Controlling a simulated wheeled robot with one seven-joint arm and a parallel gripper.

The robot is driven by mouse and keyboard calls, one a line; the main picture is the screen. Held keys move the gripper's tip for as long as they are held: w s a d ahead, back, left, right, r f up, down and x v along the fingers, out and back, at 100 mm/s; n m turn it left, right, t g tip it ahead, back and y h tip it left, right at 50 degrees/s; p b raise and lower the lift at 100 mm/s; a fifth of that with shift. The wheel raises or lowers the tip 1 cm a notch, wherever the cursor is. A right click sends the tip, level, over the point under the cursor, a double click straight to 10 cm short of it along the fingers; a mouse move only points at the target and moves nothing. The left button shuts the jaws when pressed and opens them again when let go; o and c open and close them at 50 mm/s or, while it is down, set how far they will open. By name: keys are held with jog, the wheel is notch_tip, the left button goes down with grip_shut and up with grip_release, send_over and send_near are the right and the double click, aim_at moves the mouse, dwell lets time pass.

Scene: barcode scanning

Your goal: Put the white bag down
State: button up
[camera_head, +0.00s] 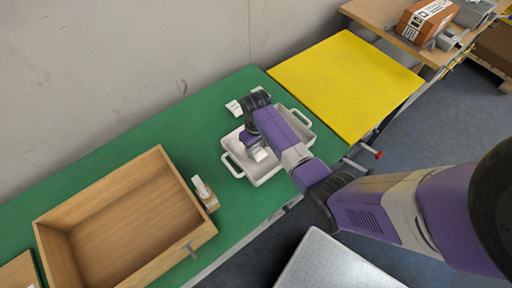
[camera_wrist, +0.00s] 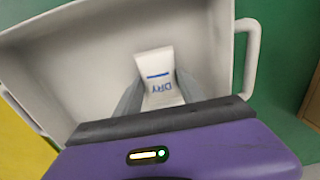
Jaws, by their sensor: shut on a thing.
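The white bag (camera_wrist: 158,78) has blue print reading "DRY" and a blue stripe. It sits between the two fingers of my gripper (camera_wrist: 162,98) in the wrist view, and my gripper is shut on it. In the head view the bag (camera_head: 261,155) shows just below my gripper (camera_head: 256,150), over the white tray (camera_head: 281,163). The tray also fills much of the wrist view (camera_wrist: 70,60), with a handle at each end. I cannot tell whether the bag touches the tray floor.
A wooden box (camera_head: 165,165) stands at the left on the green table (camera_head: 110,152). A small scanner-like device on a wooden stand (camera_head: 205,195) is beside it. Small white items (camera_head: 234,108) lie behind the tray. A yellow surface (camera_head: 345,80) is at the right.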

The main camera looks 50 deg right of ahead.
jog(key=shift+f, duration=0.15)
jog(key=o, duration=1.4)
jog(key=shift+c, duration=0.2)
